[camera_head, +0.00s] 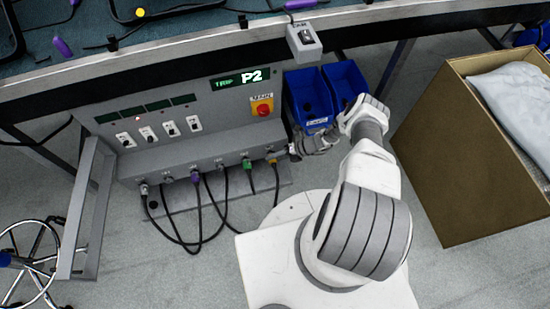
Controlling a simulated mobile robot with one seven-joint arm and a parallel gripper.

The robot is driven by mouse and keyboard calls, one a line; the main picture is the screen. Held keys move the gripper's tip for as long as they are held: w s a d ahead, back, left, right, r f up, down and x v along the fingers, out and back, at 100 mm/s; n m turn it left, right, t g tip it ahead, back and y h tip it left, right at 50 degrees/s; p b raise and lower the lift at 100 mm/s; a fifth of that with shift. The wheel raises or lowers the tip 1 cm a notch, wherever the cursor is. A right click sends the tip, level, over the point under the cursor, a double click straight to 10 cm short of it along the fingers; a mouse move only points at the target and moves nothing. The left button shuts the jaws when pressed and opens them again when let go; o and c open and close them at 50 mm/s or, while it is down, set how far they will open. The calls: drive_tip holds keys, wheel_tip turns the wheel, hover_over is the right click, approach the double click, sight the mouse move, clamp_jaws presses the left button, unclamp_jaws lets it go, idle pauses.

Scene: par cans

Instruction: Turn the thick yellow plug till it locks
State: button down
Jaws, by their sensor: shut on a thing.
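The thick yellow plug (271,161) sits at the right end of the socket row on the lower front of the grey panel box, with a dark cable hanging down from it. My gripper (290,153) reaches in from the right and is shut at the yellow plug. The fingers are small and partly hidden by the wrist, so the exact grip and the plug's turn angle cannot be read.
The panel box (200,106) carries a red knob (262,107) and a "TRIP P2" display (240,80). Purple (195,177) and green (246,163) plugs sit left. Blue bins (307,95) stand behind my arm, a cardboard box (455,165) right.

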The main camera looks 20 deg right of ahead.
idle(0.4)
drive_tip(key=shift+c, duration=2.2)
unclamp_jaws()
drive_tip(key=p+v, duration=0.4)
drive_tip(key=v, duration=1.3)
drive_tip(key=shift+d+r, duration=0.15)
drive_tip(key=shift+d, duration=0.15)
